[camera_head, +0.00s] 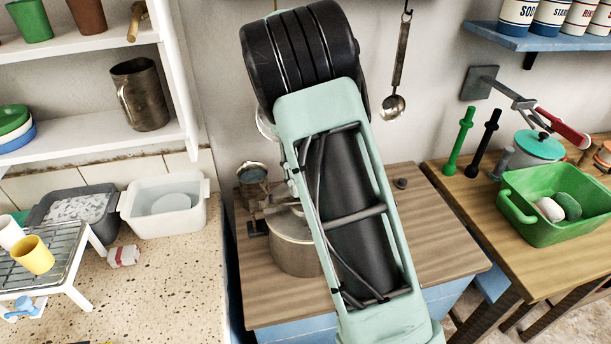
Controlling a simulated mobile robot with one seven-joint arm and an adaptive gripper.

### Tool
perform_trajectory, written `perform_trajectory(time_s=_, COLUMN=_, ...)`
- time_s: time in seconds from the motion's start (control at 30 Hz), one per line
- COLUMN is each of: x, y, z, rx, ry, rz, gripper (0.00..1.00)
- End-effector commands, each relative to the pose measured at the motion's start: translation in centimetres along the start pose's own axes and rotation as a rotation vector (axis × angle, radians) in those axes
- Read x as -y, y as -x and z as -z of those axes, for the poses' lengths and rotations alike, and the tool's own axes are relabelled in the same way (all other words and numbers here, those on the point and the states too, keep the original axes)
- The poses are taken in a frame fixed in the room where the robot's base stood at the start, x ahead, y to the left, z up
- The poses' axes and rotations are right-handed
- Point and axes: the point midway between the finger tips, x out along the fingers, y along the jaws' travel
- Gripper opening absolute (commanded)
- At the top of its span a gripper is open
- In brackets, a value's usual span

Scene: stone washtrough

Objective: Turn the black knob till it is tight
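A small dark knob-like piece (401,183) sits on the wooden top of the middle cabinet (435,235), right of my arm. A metal device with a cup-like hopper (253,175) stands at the cabinet's left side, with a dark part (256,228) low on its left. I cannot tell which of these is the black knob. My pale green and black arm crosses the middle of the view and hides part of the cabinet top. My gripper does not show.
A metal pot (292,245) stands partly behind my arm. The right table holds a green basin (545,232), a black peg-shaped piece (485,142) and a green one (458,140). A ladle (393,104) hangs on the wall. The stone counter (165,290) at left holds tubs and a rack.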

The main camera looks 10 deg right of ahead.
Motion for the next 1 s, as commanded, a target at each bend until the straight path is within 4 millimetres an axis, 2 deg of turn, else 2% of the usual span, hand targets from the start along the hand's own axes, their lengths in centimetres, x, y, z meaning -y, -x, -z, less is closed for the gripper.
perform_trajectory(time_s=0.43, x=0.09, y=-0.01, z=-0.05, rx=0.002, ry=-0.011, rz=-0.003, gripper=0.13)
perform_trajectory(time_s=0.47, x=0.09, y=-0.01, z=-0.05, rx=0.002, ry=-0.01, rz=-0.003, gripper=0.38)
perform_trajectory(time_s=0.6, x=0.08, y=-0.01, z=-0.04, rx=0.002, ry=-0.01, rz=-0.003, gripper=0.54)
perform_trajectory(time_s=0.87, x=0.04, y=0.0, z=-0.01, rx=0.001, ry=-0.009, rz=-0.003, gripper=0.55)
perform_trajectory(time_s=1.0, x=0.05, y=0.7, z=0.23, rx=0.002, ry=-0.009, rz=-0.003, gripper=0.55)
